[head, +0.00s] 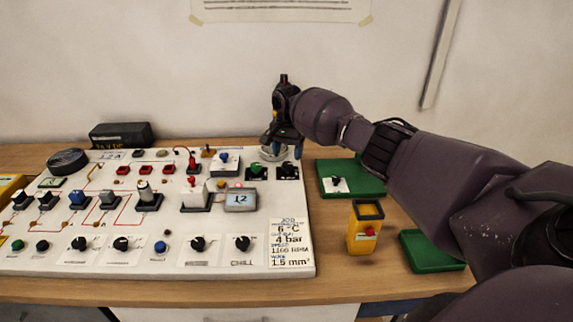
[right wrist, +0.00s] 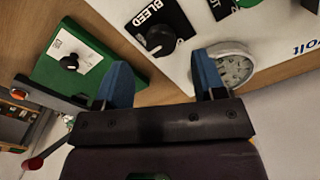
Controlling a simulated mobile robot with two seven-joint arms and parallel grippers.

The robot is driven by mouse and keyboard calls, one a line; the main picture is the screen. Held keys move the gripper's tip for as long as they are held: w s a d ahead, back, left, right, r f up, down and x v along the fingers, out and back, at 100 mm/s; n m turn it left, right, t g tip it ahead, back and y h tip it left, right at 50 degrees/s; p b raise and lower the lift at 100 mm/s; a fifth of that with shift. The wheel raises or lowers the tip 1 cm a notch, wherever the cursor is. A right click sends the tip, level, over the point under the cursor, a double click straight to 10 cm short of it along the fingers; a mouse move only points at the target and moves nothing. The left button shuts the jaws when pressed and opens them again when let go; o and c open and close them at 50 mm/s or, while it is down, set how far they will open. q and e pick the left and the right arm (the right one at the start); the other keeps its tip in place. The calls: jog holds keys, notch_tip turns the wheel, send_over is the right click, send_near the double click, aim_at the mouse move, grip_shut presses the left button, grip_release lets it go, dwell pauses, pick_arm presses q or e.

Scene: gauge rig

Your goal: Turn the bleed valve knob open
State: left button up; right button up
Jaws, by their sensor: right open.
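The bleed valve knob (right wrist: 160,42) is black and round, on a black plate marked BLEED. In the head view it is the small black knob (head: 288,171) at the panel's back right corner. My right gripper (head: 283,143) is above that corner, pointing down. In the right wrist view its two blue fingers (right wrist: 161,80) are open with nothing between them. The knob appears beyond the fingertips, between them in the picture and apart from both. My left gripper is not in view.
A round white gauge (right wrist: 238,66) stands close beside one finger. The white panel (head: 130,262) carries several knobs, switches and lamps. A green box (head: 364,180) with a black knob, a yellow box (head: 362,240) and a green tray (head: 430,252) are to the right.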

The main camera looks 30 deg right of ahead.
aim_at(288, 164)
notch_tip(288, 164, down, 5)
jog(key=shift+r+b, duration=0.1)
jog(key=shift+b, duration=0.3)
jog(key=c, duration=0.9)
